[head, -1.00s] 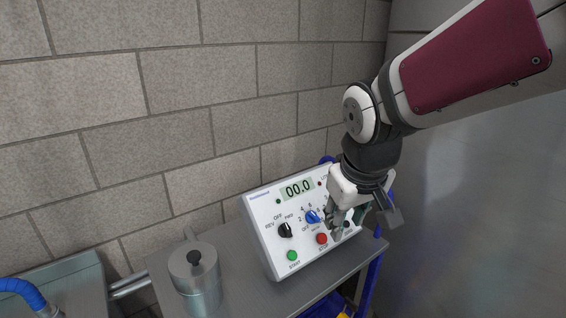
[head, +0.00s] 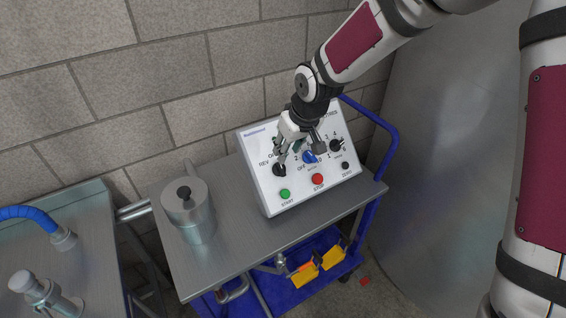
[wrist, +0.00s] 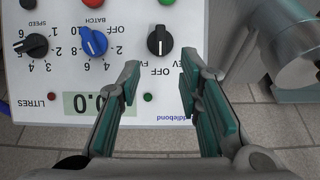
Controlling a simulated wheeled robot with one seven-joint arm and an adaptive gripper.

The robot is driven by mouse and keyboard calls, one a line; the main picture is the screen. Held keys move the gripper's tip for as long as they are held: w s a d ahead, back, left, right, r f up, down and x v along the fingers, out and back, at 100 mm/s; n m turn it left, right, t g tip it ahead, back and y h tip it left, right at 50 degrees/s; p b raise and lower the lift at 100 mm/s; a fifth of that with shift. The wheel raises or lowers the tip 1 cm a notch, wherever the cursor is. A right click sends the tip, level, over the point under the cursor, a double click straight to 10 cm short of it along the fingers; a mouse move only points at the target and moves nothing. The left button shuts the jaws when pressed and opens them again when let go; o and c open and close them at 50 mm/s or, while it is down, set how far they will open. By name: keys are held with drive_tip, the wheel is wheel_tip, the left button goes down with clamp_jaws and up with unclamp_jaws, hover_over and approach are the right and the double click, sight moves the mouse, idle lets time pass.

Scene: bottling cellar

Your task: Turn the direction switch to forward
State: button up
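The direction switch (head: 279,170) is a black knob at the left of the white control panel (head: 264,196), among the labels REV, OFF and FWD. In the wrist view the panel appears upside down, and the switch (wrist: 160,40) has a white line that seems to point at OFF. My gripper (head: 281,155) is over the left of the panel, close to the switch. In the wrist view my gripper (wrist: 158,72) is open and empty, its two teal-padded fingers apart. The switch lies ahead of the gap between the tips; I cannot see contact.
A blue batch knob (wrist: 93,41) and a black speed knob (wrist: 34,45) sit beside the switch. Green start (head: 285,193) and red stop (head: 317,179) buttons are below. A metal pot (head: 190,214) stands left of the panel on the cart (head: 232,250).

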sight(281, 167)
drive_tip(key=x, duration=0.8)
drive_tip(key=shift+f, duration=0.35)
drive_tip(key=shift+c, duration=0.4)
clamp_jaws()
